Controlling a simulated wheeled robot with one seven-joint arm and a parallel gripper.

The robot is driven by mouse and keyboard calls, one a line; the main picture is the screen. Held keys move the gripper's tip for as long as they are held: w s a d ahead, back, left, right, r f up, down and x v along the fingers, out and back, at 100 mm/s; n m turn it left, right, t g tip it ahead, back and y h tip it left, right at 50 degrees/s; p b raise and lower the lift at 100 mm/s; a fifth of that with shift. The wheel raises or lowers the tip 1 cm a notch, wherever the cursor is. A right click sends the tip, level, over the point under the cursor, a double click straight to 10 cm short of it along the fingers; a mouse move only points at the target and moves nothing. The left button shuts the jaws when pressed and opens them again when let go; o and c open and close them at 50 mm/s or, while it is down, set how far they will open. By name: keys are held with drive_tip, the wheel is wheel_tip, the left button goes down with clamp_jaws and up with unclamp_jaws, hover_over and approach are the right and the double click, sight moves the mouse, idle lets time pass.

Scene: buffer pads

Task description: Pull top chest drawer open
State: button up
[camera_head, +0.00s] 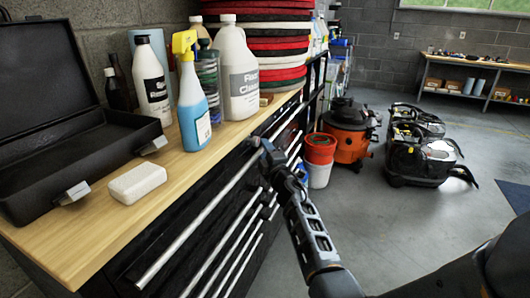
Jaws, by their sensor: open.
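The black tool chest (122,268) stands under a wooden worktop and has several drawers with long silver bar handles. The top drawer's handle (200,218) runs from the lower left up towards my gripper (260,150). The top drawer looks shut. My gripper is at the far end of this handle, close to the chest front. It is open, but its fingers are small and dark, and I cannot tell whether they are around the bar or touching it.
On the worktop (88,228) are an open black case (75,165), a white block (137,183), a blue spray bottle (193,105) and white jugs. Red buckets (320,150), an orange vacuum (350,140) and black machines (425,160) stand beyond.

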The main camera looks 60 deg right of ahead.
clamp_jaws()
idle(0.3)
idle(0.3)
